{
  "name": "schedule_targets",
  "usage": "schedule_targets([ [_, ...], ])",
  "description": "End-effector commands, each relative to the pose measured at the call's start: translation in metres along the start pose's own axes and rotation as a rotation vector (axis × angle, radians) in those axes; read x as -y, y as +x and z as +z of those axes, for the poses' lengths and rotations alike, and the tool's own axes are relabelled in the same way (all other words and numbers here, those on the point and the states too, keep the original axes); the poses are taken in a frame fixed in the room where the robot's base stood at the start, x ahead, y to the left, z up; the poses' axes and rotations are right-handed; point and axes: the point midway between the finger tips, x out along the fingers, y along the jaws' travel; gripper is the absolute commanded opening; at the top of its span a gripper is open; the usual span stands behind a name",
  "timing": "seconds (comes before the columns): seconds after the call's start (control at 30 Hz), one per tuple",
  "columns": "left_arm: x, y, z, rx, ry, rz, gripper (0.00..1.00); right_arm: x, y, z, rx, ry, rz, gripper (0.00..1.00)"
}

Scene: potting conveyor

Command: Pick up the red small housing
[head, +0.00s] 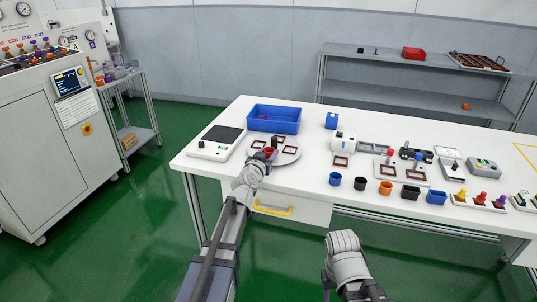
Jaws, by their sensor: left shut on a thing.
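The red small housing (270,151) is a small red cup-like piece at the round grey plate (289,155) on the left part of the white table. My left gripper (268,156) reaches over the table's front edge and is shut on this housing. The gripper hides part of the housing, and I cannot tell whether it still touches the plate. The right arm ends in a grey wrist in front of the table, low in the picture; its fingertips are hidden.
Several coloured cups, including an orange one (386,188), line the front edge. A yellow drawer handle (272,209) sticks out below.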

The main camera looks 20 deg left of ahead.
Motion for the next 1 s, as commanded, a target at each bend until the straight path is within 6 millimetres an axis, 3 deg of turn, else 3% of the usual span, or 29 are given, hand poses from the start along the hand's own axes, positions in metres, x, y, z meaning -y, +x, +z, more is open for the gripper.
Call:
schedule_targets([
  [0.27, 0.0, -0.003, -0.022, 0.0, 0.0, 0.0, 0.0, -0.002, -0.022, 0.001, 0.0, 0.0, 0.0, 0.5],
  [0.7, 0.0, -0.013, -0.087, 0.0, 0.0, 0.0, 0.0, -0.008, -0.088, 0.005, 0.0, 0.0, 0.0, 0.5],
  [1.0, 0.0, -0.015, -0.1, 0.0, 0.0, 0.0, 0.0, -0.01, -0.101, 0.006, 0.0, 0.001, 0.0, 0.5],
])
